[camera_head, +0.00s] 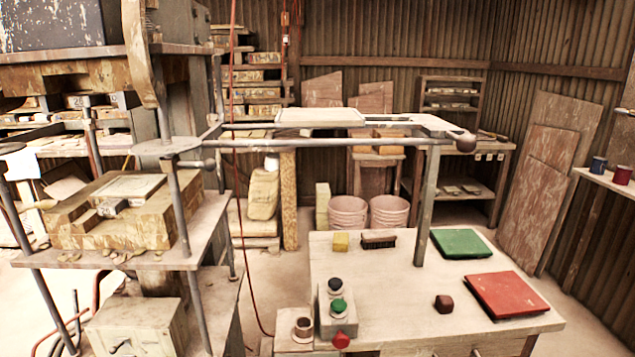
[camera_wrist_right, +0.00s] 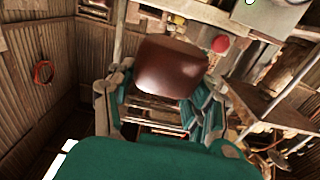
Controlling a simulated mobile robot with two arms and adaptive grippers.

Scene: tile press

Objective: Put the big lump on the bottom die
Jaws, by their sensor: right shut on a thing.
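The big lump (camera_wrist_right: 170,68) is a smooth, dark reddish-brown block in the right wrist view. My right gripper (camera_wrist_right: 165,98) is shut on it, with one finger on each side. The bottom die (camera_head: 130,187) is a pale, stained block with a recessed top, on the press's lower plate at the left of the head view. I see nothing lying on its main top face. A smaller dark red lump (camera_head: 444,303) sits on the worktable. Neither gripper shows in the head view, so I cannot tell how far the held lump is from the die.
Steel posts (camera_head: 180,215) stand around the die, with the press's upper block (camera_head: 60,80) above. A rail frame (camera_head: 340,142) spans from press to worktable (camera_head: 400,270). The table bears a green board (camera_head: 460,244), a red board (camera_head: 508,294) and a button box (camera_head: 336,312).

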